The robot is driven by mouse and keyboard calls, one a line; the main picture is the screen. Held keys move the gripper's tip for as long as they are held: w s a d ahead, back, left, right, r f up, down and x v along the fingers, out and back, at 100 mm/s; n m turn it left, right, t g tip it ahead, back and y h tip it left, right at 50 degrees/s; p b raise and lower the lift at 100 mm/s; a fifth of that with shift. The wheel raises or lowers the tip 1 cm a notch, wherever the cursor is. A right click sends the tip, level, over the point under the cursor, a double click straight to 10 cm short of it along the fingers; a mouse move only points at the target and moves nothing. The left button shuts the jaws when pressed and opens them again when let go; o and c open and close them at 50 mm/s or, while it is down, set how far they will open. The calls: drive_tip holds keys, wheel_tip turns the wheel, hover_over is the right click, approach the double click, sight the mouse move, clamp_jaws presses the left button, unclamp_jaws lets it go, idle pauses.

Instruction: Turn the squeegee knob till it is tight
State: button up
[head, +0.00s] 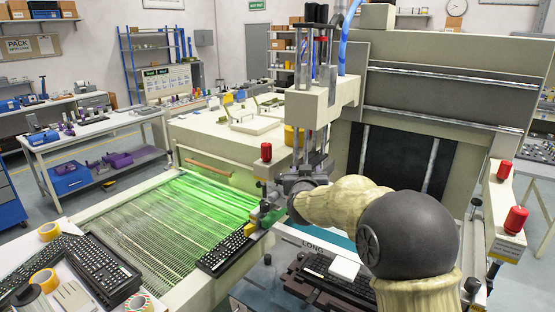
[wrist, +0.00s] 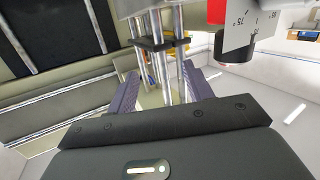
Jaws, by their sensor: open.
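My gripper (wrist: 160,88) shows in the wrist view as two purple-grey fingers standing apart with a gap between them. Several upright metal rods of the press head (head: 320,95) appear between or just beyond the fingers; I cannot tell whether they touch. A dark clamp block (wrist: 161,47) sits across these rods. A red cap (wrist: 216,11) shows at the top right, beside a pale plate with scale marks (wrist: 252,25). I cannot make out the squeegee knob for certain in either view. In the head view, my arm covers part of the area below the press head.
A green-lit mesh conveyor (head: 150,220) lies to the left, with a keyboard (head: 226,248) at its right edge. Red buttons stand on the machine at the left (head: 266,152) and right (head: 515,220). A bench with keyboards (head: 105,268) and tape is at the front left.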

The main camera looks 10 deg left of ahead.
drive_tip(key=s+d+f+g, duration=0.2)
drive_tip(key=s+d+f, duration=0.2)
drive_tip(key=d, duration=0.1)
drive_tip(key=s+d+f+g, duration=0.2)
drive_tip(key=s+d+f, duration=0.2)
drive_tip(key=d, duration=0.1)
drive_tip(key=s+d+f+g+b, duration=0.1)
drive_tip(key=s+d+f+g, duration=0.1)
drive_tip(key=s+d+f, duration=0.2)
drive_tip(key=shift+s+d+g, duration=0.3)
drive_tip(key=shift+s+d, duration=0.1)
drive_tip(key=s+d+f+m+g+h, duration=0.1)
drive_tip(key=s+d+f+g, duration=0.2)
drive_tip(key=s+d, duration=0.3)
drive_tip(key=s+d+f+m+g+h, duration=0.1)
drive_tip(key=s+d+f+g, duration=0.3)
drive_tip(key=s, duration=1.3)
wheel_tip(320, 180, down, 3)
drive_tip(key=shift+s+d+r+m+b, duration=0.25)
drive_tip(key=shift+d+b, duration=0.2)
drive_tip(key=shift+d, duration=0.45)
drive_tip(key=shift+w, duration=0.1)
drive_tip(key=shift+c, duration=1.6)
